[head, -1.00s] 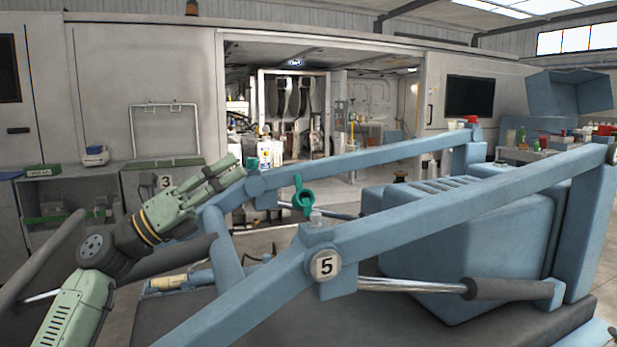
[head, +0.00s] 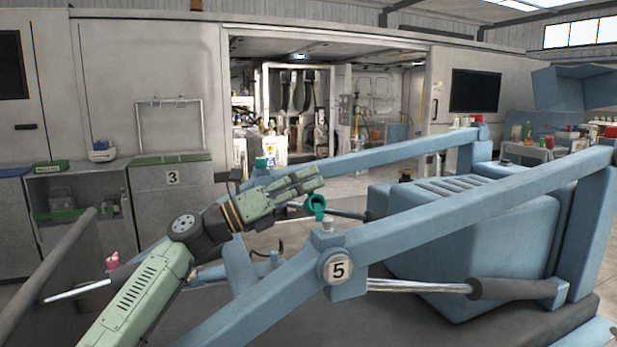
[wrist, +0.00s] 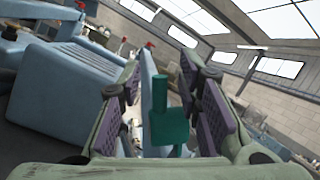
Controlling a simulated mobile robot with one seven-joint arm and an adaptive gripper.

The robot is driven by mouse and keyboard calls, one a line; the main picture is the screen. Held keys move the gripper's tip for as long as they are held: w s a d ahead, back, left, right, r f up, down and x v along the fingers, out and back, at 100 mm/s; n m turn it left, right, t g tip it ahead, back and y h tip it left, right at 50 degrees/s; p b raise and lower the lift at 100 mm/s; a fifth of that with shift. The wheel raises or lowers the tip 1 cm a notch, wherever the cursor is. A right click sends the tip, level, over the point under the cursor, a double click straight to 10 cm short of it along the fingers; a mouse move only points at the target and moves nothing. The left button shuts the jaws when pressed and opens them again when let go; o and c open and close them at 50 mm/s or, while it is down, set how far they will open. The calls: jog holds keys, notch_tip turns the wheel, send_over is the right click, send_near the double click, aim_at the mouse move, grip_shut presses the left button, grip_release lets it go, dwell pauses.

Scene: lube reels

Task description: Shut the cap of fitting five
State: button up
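Fitting five is a pale nipple (head: 328,226) on the near blue boom, above the round plate marked 5 (head: 338,270). Its teal cap (head: 316,207) stands open above and left of the nipple, with its ring facing the head camera. My gripper (head: 319,178) is just above and left of the cap, its fingers pointing right. In the wrist view the purple-padded fingers (wrist: 170,115) are apart, and the teal cap (wrist: 170,128) shows in the gap between them. I cannot tell whether they touch it. The cap's upper tab is not clear in the head view.
The far blue boom (head: 390,151) runs behind my gripper, with another teal cap (head: 262,163) near its left end. A pink cap (head: 112,260) is at the left. A blue machine body (head: 455,235) fills the space between the booms at the right.

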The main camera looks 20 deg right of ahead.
jog(key=shift+d+r, duration=0.1)
jog(key=shift+d, duration=0.2)
jog(key=shift+c, duration=0.3)
grip_shut()
dwell(0.5)
